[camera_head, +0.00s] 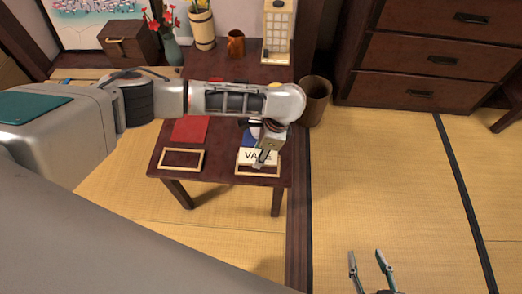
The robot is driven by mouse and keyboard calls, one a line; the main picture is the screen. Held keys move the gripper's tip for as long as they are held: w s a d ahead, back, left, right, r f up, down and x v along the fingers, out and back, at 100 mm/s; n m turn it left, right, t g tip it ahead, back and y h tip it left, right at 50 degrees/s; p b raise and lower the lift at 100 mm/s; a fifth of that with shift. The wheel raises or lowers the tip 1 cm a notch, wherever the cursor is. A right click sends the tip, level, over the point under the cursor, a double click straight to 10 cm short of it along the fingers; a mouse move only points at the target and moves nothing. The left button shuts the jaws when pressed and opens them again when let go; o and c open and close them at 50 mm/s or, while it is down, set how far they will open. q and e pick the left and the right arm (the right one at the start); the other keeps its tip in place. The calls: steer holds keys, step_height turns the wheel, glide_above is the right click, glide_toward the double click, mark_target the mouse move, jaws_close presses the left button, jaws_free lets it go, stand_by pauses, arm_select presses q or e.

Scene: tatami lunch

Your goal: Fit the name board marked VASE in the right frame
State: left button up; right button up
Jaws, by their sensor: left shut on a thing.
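The pale name board marked VASE (247,155) is over the right frame (258,176) at the front right of the low dark table. It covers the frame's upper part, and the frame's lower rim shows below it. I cannot tell whether the board touches the frame. My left gripper (264,157) points down and is shut on the board, hiding its right part. The left frame (178,170) is empty at the table's front left. My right gripper (370,260) is open and empty over the mat, low in the picture, away from the table.
A red flat piece (190,129) and a partly hidden blue one (248,138) lie behind the frames. A copper cup (236,43) and a lantern (278,32) stand at the table's back. A brown bin (315,101) stands right of the table. The right-hand tatami is clear.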

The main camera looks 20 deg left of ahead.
arm_select(q)
steer(key=f+b, duration=0.1)
steer(key=f, duration=0.1)
steer(key=shift+s+f+b, duration=0.2)
steer(key=shift+f+b, duration=0.1)
steer(key=shift+b, duration=0.05)
steer(key=shift+f, duration=0.2)
steer(key=shift+f+b, duration=0.15)
steer(key=shift+b, duration=0.25)
steer(key=shift+w+f, duration=0.15)
arm_select(e)
steer(key=a, duration=0.1)
steer(key=w+a+r, duration=0.1)
steer(key=shift+a+r+t+y, duration=0.15)
steer(key=shift+a+t+y, duration=0.15)
steer(key=shift+y, duration=0.1)
steer(key=shift+w+r, duration=0.4)
steer(key=shift+r, duration=0.2)
arm_select(q)
steer(key=shift+p, duration=0.6)
arm_select(e)
steer(key=shift+w+r+t, duration=0.25)
steer(key=shift+r+t, duration=0.05)
steer(key=shift+r, duration=0.5)
